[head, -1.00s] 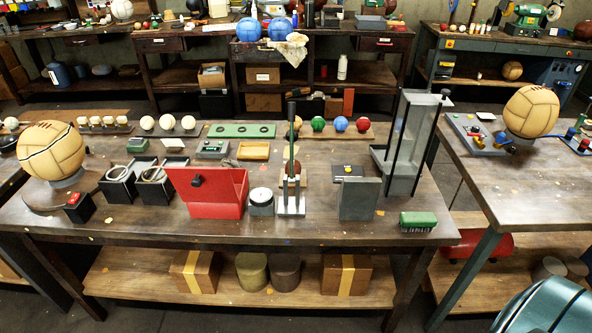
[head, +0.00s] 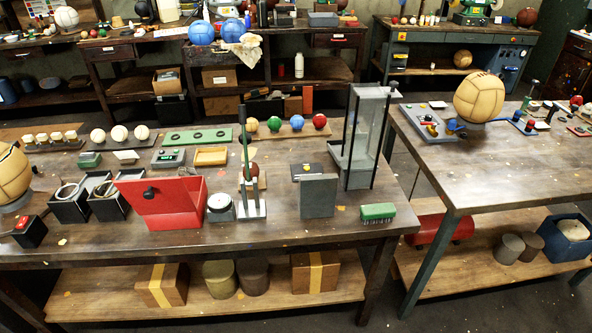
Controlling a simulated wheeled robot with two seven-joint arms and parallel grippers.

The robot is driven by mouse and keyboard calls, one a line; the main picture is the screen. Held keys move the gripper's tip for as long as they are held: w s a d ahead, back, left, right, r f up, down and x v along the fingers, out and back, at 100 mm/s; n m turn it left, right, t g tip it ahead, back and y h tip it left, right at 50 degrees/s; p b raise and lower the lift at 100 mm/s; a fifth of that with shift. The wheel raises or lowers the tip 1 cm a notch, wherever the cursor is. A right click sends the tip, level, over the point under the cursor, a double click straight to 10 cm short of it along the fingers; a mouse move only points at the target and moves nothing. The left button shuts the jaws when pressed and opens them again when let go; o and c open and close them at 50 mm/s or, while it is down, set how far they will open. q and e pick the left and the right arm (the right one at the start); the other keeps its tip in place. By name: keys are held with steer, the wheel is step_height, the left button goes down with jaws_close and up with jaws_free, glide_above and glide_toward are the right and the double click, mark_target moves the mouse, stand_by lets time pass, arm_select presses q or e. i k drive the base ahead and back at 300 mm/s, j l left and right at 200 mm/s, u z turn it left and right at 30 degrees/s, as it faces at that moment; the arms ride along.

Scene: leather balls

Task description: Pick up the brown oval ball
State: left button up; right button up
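A dark brown ball (head: 526,17) sits on the far right bench, partly oval in outline, but too small to be sure of its shape. A small brown rounded piece (head: 251,172) sits in the upright press (head: 251,210) on the near table; I cannot tell if it is a ball. Another brown ball (head: 342,4) is cut by the top edge at the back. Neither of my grippers is in view.
The near table (head: 330,232) holds a red open box (head: 165,203), a tall clear-panelled stand (head: 366,135) and a green block (head: 378,212). The right table (head: 480,165) holds a large tan ball (head: 479,97) and has bare wood in front. Floor shows between the tables.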

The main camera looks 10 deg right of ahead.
mark_target(254, 169)
steer(key=z, duration=0.15)
steer(key=i+l, duration=0.35)
steer(key=i, duration=0.15)
steer(key=i+l, duration=0.3)
steer(key=i, duration=0.15)
